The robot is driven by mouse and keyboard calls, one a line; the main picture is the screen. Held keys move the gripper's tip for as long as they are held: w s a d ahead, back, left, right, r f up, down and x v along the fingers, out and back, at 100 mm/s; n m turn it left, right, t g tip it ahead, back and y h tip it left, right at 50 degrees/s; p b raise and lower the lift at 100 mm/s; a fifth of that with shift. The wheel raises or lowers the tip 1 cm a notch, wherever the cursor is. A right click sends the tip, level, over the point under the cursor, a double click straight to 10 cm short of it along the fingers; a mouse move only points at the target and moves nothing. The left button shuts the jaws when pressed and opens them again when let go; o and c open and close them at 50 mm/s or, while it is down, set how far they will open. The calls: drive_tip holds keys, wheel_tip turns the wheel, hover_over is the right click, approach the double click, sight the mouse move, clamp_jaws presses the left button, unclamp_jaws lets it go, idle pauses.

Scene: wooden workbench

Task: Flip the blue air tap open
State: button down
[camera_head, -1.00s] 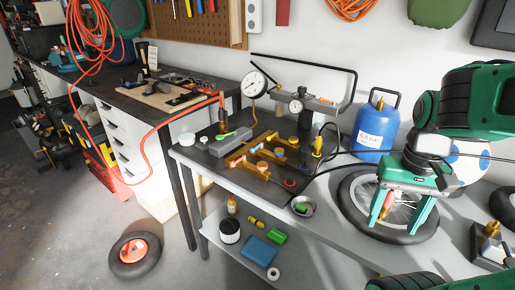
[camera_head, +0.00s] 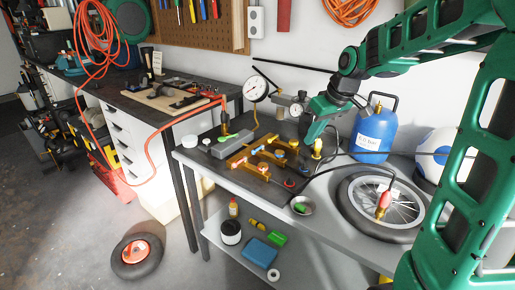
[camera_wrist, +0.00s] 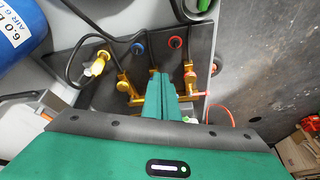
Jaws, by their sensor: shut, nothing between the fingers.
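A brass manifold with several small coloured tap handles (camera_head: 262,160) lies on a dark board on the bench. A small light blue handle (camera_head: 280,153) shows among them in the head view; its exact position is too small to tell. My gripper (camera_head: 309,139) is shut and empty, pointing down just right of the manifold's back end. In the wrist view my closed fingers (camera_wrist: 166,85) cover the middle of the brass manifold (camera_wrist: 123,84), with brass parts showing on both sides. A blue round fitting (camera_wrist: 137,48) and a red one (camera_wrist: 175,42) lie beyond the fingertips.
A yellow fitting (camera_head: 317,149) with a black hose stands by my gripper. A blue air tank (camera_head: 373,135) and a spoked wheel (camera_head: 350,205) are to the right. Pressure gauges (camera_head: 255,88) stand behind.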

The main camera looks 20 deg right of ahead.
sight(258, 149)
drive_tip(key=w+a+n+t+y, duration=0.1)
drive_tip(key=w+a+n, duration=0.3)
drive_tip(key=w, duration=0.6)
drive_tip(key=shift+a+r+y, duration=0.4)
drive_tip(key=shift+a+y, duration=0.2)
drive_tip(key=shift+a, duration=0.4)
drive_tip(key=x, duration=1.4)
drive_tip(key=shift+w+a, duration=0.1)
drive_tip(key=shift+w, duration=0.1)
